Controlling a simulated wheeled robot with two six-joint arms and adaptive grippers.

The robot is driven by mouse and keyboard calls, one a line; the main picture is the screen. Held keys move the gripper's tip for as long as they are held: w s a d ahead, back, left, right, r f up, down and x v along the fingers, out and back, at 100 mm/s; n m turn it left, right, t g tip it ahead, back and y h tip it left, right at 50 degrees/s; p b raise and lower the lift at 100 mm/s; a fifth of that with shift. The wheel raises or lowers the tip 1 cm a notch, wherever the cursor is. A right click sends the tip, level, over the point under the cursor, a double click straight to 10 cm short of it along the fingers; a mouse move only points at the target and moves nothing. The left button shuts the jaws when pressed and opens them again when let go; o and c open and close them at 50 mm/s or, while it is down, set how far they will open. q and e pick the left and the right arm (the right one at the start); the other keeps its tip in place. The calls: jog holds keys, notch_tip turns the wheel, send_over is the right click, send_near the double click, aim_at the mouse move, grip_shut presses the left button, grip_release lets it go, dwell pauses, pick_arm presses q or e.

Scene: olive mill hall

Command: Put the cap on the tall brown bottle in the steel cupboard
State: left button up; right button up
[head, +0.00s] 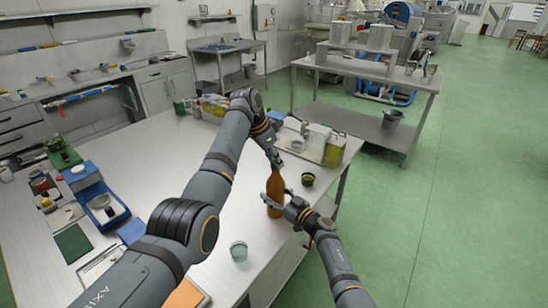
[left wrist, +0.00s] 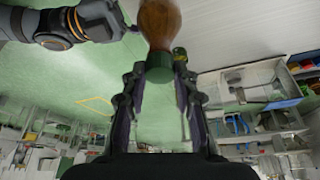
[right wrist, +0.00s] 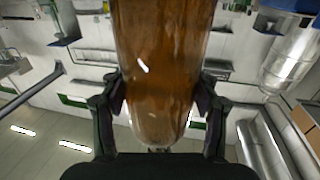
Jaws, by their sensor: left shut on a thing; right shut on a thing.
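The tall brown bottle (head: 275,187) is upright in the head view, near the table's right edge. My right gripper (head: 277,207) is shut on its lower body, and the bottle fills the middle of the right wrist view (right wrist: 162,70). My left gripper (head: 275,163) is above the bottle, pointing down. In the left wrist view, its fingers are around the green cap (left wrist: 160,73), which is at the end of the bottle's neck (left wrist: 160,25). Whether the cap is seated or threaded cannot be told. In the head view the cap is largely hidden by the left gripper.
A small dark green cup (head: 308,179) and a clear glass (head: 239,251) stand on the white table (head: 190,190). Clear containers (head: 318,140) stand behind the bottle. A blue scale (head: 100,202) and trays crowd the left side. A steel bench (head: 370,68) stands beyond.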

pick_arm(q)
jog(key=o, duration=0.7)
pick_arm(e)
grip_shut()
pick_arm(q)
jog(key=shift+r, duration=2.25)
jog(key=o, duration=0.6)
jog(key=shift+r, duration=0.1)
jog(key=v, duration=1.1)
jog(key=shift+s+a+r, duration=0.1)
jog(key=shift+a+r, duration=0.1)
jog(key=shift+r, duration=0.15)
